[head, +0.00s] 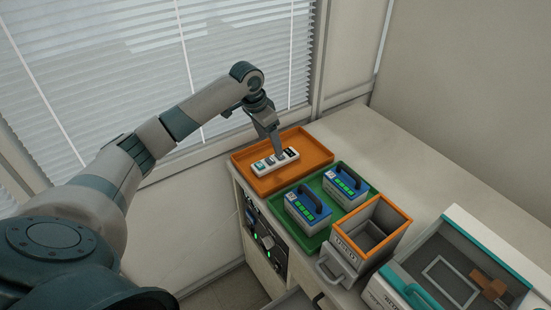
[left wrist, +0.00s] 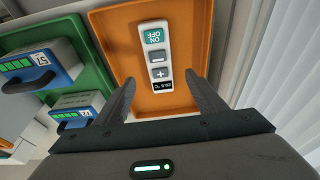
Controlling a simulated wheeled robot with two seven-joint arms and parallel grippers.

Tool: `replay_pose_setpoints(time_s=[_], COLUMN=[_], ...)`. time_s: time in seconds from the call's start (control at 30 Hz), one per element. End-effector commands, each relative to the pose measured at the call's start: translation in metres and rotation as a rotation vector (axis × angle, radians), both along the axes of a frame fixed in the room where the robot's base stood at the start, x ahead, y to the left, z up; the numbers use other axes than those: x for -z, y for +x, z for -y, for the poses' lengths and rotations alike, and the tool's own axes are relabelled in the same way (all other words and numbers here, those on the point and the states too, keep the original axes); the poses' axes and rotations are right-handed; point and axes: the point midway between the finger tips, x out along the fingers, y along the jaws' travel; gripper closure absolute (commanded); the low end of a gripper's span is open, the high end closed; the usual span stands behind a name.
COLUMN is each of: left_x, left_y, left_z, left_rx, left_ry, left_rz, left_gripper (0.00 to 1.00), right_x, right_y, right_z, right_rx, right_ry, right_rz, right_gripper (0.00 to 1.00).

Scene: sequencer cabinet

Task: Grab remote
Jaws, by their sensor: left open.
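The remote (head: 268,163) is white, with a green ON/OFF button, grey minus and plus buttons and a small dark display. It lies on the orange tray (head: 305,144). In the left wrist view the remote (left wrist: 156,50) points up the picture from between the fingertips, and the orange tray (left wrist: 120,45) surrounds it. My left gripper (head: 279,149) is above the remote's right part and hides some of it. In the left wrist view the left gripper (left wrist: 165,95) is open, with one finger on each side of the remote's display end. My right gripper is not in view.
A green tray (head: 372,189) with two blue-and-grey handled boxes (head: 308,209) is beside the orange tray. An orange-rimmed bin (head: 371,236) and a teal-trimmed drawer box (head: 455,265) stand to the right. Window blinds (head: 120,80) are behind my arm. The back counter is clear.

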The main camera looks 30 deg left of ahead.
Motion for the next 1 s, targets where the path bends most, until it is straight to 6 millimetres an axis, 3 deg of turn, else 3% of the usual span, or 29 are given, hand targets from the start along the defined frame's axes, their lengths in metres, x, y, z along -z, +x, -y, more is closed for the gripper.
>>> replay_pose_setpoints(time_s=[0.23,0.77,1.0], left_x=[0.024,0.033,0.059], left_y=[0.006,0.008,0.011], left_z=[0.003,0.004,0.007], left_rx=[0.000,0.001,-0.001], left_ry=[0.000,0.000,0.000], left_rz=[0.000,0.000,-0.002], left_gripper=[0.36,0.36,0.36], right_x=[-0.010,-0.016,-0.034], right_y=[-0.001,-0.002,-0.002], right_z=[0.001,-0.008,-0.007], right_rx=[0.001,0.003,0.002], right_ry=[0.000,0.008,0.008], right_rz=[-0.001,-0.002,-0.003], right_gripper=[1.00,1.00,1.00])
